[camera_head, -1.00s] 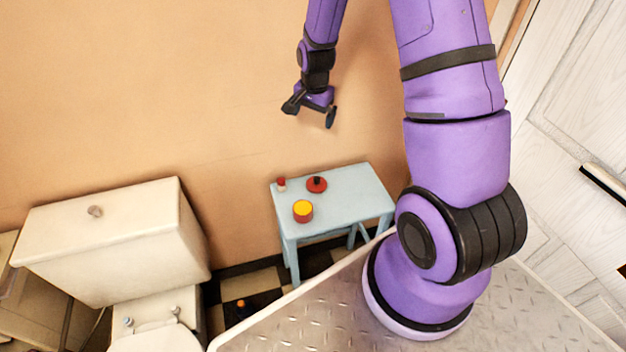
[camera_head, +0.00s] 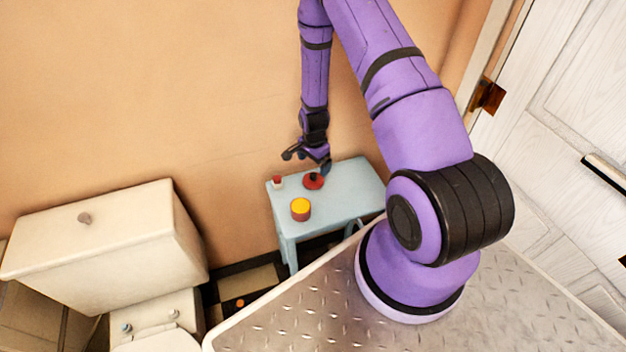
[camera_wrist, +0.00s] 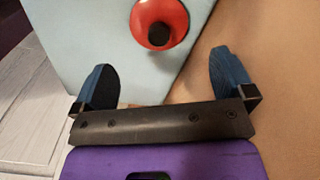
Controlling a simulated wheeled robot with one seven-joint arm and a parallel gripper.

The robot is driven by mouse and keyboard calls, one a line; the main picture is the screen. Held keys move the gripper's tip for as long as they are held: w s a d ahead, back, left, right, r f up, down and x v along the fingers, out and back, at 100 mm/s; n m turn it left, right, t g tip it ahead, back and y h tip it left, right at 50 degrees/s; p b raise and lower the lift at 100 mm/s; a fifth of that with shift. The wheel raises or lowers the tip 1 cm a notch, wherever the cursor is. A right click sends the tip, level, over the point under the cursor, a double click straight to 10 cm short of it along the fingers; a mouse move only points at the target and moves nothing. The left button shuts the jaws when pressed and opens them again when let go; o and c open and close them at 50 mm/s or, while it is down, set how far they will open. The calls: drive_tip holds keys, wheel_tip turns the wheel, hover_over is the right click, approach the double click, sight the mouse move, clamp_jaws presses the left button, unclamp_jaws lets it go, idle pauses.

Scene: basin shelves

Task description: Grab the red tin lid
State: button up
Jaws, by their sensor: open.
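The red tin lid (camera_head: 312,182) is a round red disc with a dark knob, lying on the pale blue table (camera_head: 345,199). My gripper (camera_head: 307,160) is open and empty, above the back edge of the table and close to the lid. In the wrist view my gripper's (camera_wrist: 165,78) two dark blue fingers stand wide apart, with the lid roughly in line with the gap between them.
A tin with a yellow top (camera_head: 300,209) stands on the table in front of the lid. A small red-and-white item (camera_head: 277,182) stands left of the lid. The wall (camera_head: 200,90) is close behind the table. A toilet (camera_head: 110,240) is at the left.

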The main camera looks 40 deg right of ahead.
sight(314, 174)
drive_tip(key=shift+f, duration=3.6)
drive_tip(key=c, duration=0.6)
